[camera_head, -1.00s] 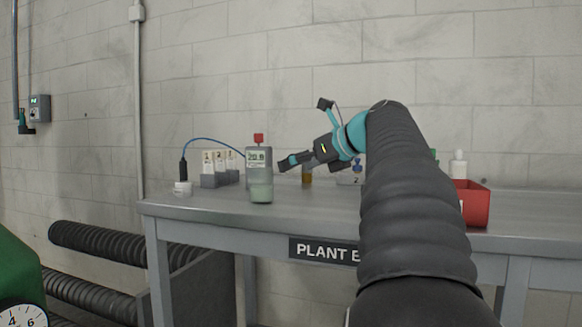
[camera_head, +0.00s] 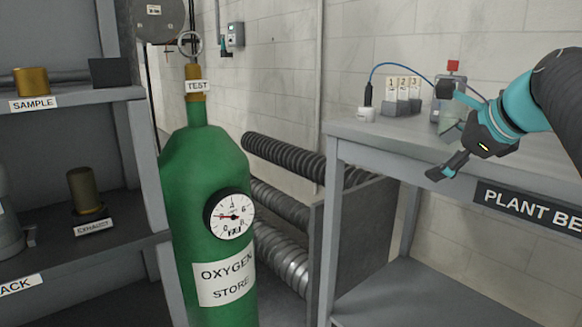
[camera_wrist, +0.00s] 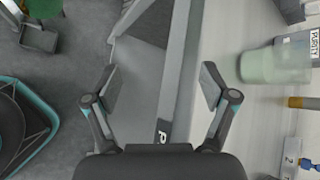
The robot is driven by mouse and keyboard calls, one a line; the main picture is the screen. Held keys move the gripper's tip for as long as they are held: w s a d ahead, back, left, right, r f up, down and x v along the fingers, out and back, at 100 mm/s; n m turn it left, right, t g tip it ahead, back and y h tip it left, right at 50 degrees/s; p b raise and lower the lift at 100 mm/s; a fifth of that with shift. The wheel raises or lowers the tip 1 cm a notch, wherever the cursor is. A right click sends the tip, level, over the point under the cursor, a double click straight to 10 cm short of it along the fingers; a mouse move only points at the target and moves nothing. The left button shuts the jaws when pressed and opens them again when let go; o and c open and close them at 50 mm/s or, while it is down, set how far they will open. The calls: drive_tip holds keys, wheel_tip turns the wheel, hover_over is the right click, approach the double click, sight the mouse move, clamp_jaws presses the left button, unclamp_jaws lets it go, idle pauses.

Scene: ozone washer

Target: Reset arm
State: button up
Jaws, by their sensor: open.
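My gripper (camera_head: 447,167) is in front of the bench's front edge, left of the "PLANT BE" sign (camera_head: 530,206), pointing down and left. In the wrist view its two fingers (camera_wrist: 160,90) are spread apart with nothing between them. The bench's front edge (camera_wrist: 176,75) lies beyond them. The grey meter with a red top (camera_head: 451,95) stands on the bench, partly hidden behind my arm. A pale green container (camera_wrist: 275,66) shows to the right of the fingers in the wrist view.
A green oxygen cylinder (camera_head: 205,190) with a dial stands left of the bench. A shelf (camera_head: 75,98) with labelled parts is at far left. Ribbed hoses (camera_head: 290,158) run behind the cylinder.

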drive_tip(key=s+a+f+n+g+h+p, duration=0.1)
drive_tip(key=s+a+f+n+g, duration=0.1)
drive_tip(key=s+a+f+n, duration=0.4)
drive_tip(key=s+a+f+n+g+h+p, duration=0.2)
drive_tip(key=s+a+f+n, duration=0.4)
drive_tip(key=s+f+n, duration=0.8)
wheel_tip(320, 180, down, 2)
drive_tip(key=shift+f+n, duration=0.1)
drive_tip(key=shift+n, duration=1.1)
